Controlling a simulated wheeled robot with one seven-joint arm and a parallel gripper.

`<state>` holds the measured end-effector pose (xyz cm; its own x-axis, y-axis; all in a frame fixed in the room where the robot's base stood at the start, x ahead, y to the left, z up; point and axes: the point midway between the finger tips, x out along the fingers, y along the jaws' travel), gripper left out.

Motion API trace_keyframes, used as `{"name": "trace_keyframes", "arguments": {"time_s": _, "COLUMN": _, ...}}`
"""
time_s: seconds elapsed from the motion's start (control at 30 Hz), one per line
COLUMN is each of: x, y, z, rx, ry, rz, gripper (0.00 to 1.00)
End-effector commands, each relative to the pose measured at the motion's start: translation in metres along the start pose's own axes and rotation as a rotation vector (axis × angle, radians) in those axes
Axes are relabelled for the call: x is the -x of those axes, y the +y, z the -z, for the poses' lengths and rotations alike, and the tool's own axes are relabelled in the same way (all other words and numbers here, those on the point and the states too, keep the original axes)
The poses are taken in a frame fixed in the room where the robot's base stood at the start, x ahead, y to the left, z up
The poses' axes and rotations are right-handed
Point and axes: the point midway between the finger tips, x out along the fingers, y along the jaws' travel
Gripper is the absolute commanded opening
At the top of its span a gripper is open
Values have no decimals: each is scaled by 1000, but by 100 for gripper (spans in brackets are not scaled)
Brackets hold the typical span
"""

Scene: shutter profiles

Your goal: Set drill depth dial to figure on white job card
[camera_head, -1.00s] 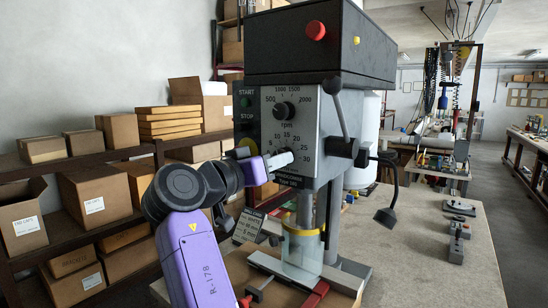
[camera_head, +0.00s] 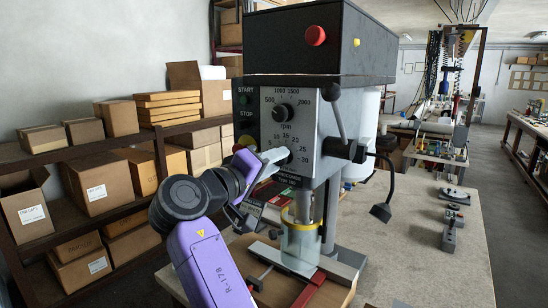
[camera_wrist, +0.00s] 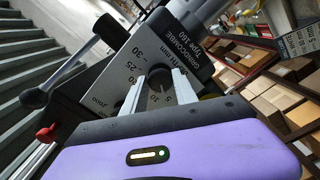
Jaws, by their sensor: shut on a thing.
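The drill press (camera_head: 290,190) has two round dials on its grey front plate. The upper speed dial (camera_head: 281,112) is marked rpm. The lower depth dial (camera_wrist: 160,77), with figures up to 30 around it, lies between my fingers in the wrist view. My gripper (camera_head: 281,154) comes from the lower left and is shut on this dial.
A feed lever (camera_head: 334,105) and a black lamp (camera_head: 381,211) stick out from the press at the right. A glass guard with a yellow rim (camera_head: 301,240) stands under it. Shelves of cardboard boxes (camera_head: 97,190) fill the left. The bench (camera_head: 420,265) is mostly clear at right.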

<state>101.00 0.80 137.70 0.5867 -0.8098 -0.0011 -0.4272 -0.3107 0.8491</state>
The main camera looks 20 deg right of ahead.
Motion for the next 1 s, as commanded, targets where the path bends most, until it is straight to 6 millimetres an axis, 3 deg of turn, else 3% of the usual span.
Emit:
{"name": "trace_keyframes", "arguments": {"time_s": 0.57, "x": 2, "y": 0, "z": 2, "rx": 33, "ry": 7, "rz": 0, "gripper": 0}}
{"name": "trace_keyframes", "arguments": {"time_s": 0.6, "x": 2, "y": 0, "z": 2, "rx": 33, "ry": 7, "rz": 0, "gripper": 38}}
{"name": "trace_keyframes", "arguments": {"time_s": 0.7, "x": 1, "y": 0, "z": 2, "rx": 33, "ry": 6, "rz": 0, "gripper": 55}}
{"name": "trace_keyframes", "arguments": {"time_s": 1.0, "x": 1, "y": 0, "z": 1, "rx": 33, "ry": 3, "rz": 0, "gripper": 55}}
